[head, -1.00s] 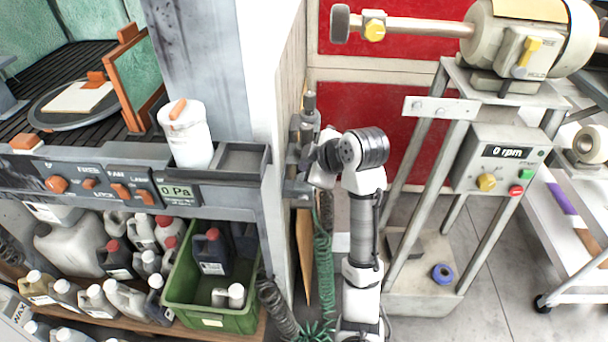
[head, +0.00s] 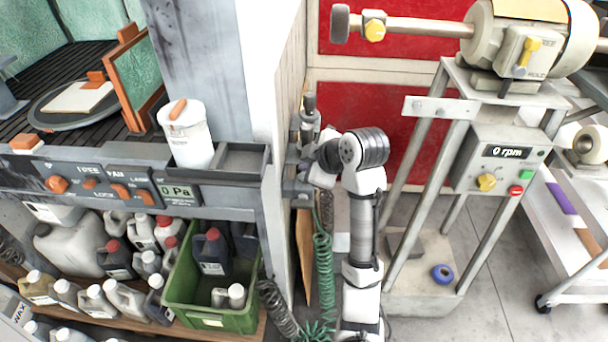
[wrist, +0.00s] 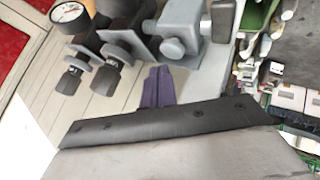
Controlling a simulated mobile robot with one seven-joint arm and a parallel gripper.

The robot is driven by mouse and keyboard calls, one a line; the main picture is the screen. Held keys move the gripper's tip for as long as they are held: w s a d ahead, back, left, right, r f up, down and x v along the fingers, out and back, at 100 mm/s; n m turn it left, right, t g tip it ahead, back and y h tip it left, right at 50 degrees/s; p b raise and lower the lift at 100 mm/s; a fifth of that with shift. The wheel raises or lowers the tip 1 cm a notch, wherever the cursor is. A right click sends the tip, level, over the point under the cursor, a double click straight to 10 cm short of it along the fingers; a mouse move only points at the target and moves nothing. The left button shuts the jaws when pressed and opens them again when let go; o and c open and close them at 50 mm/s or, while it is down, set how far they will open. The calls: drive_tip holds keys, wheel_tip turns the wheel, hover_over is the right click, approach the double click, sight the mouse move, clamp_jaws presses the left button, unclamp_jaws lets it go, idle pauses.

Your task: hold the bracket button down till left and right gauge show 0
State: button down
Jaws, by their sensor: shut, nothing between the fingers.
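In the wrist view, a white-faced round gauge (wrist: 70,16) sits at the upper left; its reading is too small to tell. A second gauge face cannot be made out. A grey bracket block carries a round grey button-like part (wrist: 173,48). My gripper (wrist: 156,82) shows as short purple-grey fingers, shut and empty, pointing toward the grey block just below that part. Whether they touch it cannot be told. In the head view, the grey fittings (head: 309,107) are on the wall's edge beside my wrist. My arm hides the fingertips and gauge faces there.
Two dark knobs (wrist: 77,79) stick out left of my fingers. In the head view, a green coiled hose (head: 322,265) hangs beside my arm. A bench with a 0 Pa display (head: 176,191) stands left, and a buffing machine with a 0 rpm display (head: 507,152) right.

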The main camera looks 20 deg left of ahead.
drive_tip(key=shift+f, duration=0.1)
drive_tip(key=shift+f, duration=0.3)
drive_tip(key=shift+f+b, duration=0.55)
drive_tip(key=shift+b, duration=0.05)
idle(1.3)
idle(2.9)
drive_tip(key=shift+r+p, duration=0.85)
drive_tip(key=shift+r, duration=0.1)
wheel_tip(320, 180, up, 5)
drive_tip(key=p, duration=0.4)
drive_tip(key=shift+r, duration=0.1)
